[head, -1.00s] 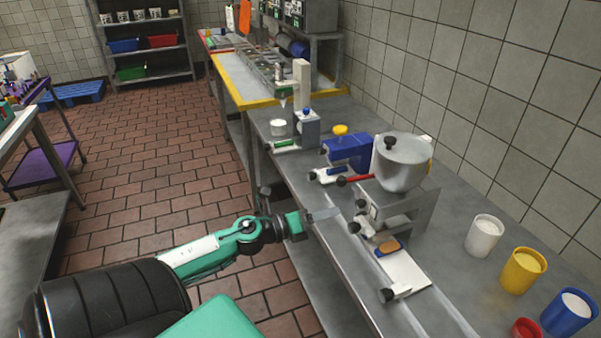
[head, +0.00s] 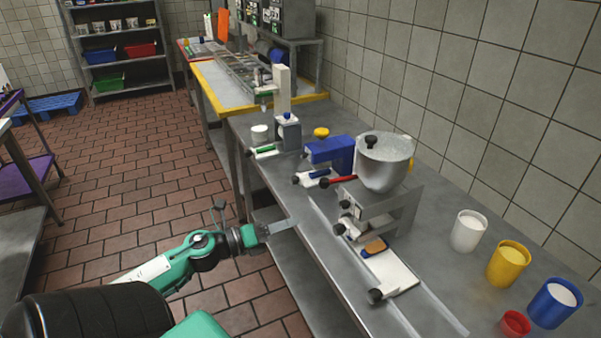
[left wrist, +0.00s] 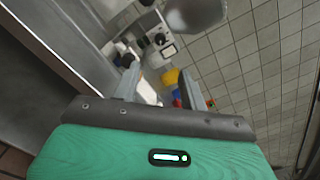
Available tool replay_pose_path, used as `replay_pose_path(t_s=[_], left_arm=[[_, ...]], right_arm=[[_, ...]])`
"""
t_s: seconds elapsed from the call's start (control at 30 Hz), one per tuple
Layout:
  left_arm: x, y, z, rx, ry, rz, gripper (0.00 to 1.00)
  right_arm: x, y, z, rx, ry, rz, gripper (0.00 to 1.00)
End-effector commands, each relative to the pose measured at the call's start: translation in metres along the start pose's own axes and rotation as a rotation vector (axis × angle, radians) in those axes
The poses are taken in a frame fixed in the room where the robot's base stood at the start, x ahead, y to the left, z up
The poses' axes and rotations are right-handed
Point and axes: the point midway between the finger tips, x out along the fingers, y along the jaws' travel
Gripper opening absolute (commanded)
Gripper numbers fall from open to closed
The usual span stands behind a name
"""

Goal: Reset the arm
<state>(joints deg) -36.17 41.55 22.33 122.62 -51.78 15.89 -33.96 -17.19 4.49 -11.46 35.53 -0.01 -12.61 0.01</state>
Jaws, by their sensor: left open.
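My left gripper (head: 284,227) shows in the head view at the near edge of the steel counter, pointing right at the end of my green arm. In the left wrist view its two fingers (left wrist: 157,88) stand apart with nothing held between them. The dispensing machine with a metal hopper (head: 385,165) stands on the counter to the right of the gripper, apart from it. A white board (head: 398,276) with a brown piece (head: 376,247) on it lies below the hopper. My right gripper is not in view.
White (head: 467,232), yellow (head: 508,263), blue (head: 555,303) and red (head: 514,324) containers stand at the counter's right. A blue device (head: 330,151) and a white cup (head: 259,134) stand farther back. Brick floor lies open to the left.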

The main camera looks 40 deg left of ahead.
Motion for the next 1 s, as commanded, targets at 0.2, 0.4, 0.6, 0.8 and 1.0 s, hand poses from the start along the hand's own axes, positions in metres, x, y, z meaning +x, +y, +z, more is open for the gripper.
replay_pose_path(t_s=[0.2, 0.4, 0.6, 0.8, 1.0], left_arm=[[0.000, 0.000, 0.000, 0.000, 0.000, 0.000, 0.43], [-0.004, 0.041, -0.006, -0.118, -0.043, 0.067, 0.43], [-0.031, 0.168, -0.054, -0.507, -0.184, 0.282, 0.43], [-0.073, 0.279, -0.152, -0.908, -0.337, 0.516, 0.43], [-0.123, 0.349, -0.280, -1.257, -0.482, 0.756, 0.43]], right_arm=[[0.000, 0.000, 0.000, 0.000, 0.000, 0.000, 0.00], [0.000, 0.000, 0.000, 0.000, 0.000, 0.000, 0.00], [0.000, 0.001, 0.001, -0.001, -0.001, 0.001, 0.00], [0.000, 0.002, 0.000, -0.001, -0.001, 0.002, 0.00], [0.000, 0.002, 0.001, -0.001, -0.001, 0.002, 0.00]])
